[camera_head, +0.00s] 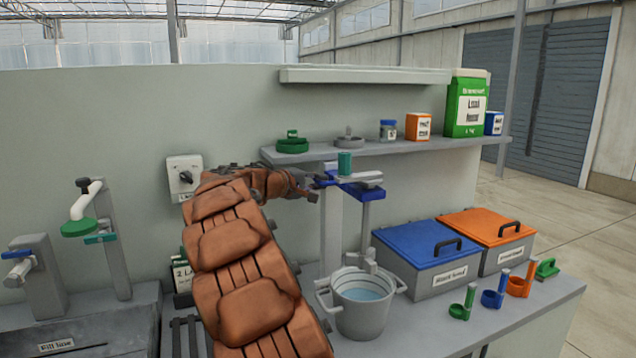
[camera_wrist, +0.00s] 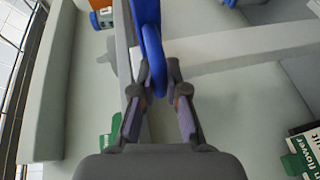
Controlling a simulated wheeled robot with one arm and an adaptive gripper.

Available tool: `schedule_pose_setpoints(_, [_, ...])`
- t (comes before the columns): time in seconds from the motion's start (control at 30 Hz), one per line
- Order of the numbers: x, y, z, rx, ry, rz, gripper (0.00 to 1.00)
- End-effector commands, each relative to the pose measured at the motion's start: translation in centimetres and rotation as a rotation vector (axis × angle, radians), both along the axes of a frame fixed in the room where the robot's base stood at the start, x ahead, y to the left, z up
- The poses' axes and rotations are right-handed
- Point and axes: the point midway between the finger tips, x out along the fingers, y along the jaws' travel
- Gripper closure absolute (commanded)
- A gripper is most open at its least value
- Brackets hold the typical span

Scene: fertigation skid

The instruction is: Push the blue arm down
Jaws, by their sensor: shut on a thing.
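The blue arm (camera_head: 362,191) is on a grey post above the bench, just below the shelf's front edge, beside a grey lever and a green cylinder (camera_head: 345,161). My gripper (camera_head: 316,184) reaches it from the left in the head view. In the wrist view, the blue arm's rounded end (camera_wrist: 153,62) lies between the fingers of my gripper (camera_wrist: 158,90), which are shut on it. My brown-covered arm hides part of the bench. The exact contact is small in the head view.
A bucket of water (camera_head: 362,305) stands below the post. A blue-lidded box (camera_head: 428,245) and an orange-lidded box (camera_head: 487,227) stand to the right. The shelf (camera_head: 400,150) holds several items above. A wall switch box (camera_head: 184,177) is close to my arm on the left.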

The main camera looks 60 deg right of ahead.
Motion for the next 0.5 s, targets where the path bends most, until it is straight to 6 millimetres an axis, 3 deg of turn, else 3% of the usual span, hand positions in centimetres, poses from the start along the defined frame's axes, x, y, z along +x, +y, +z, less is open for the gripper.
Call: schedule_pose_setpoints(0.5, [0.0, 0.0, -8.9, 0.003, 0.003, -0.001, 1.00])
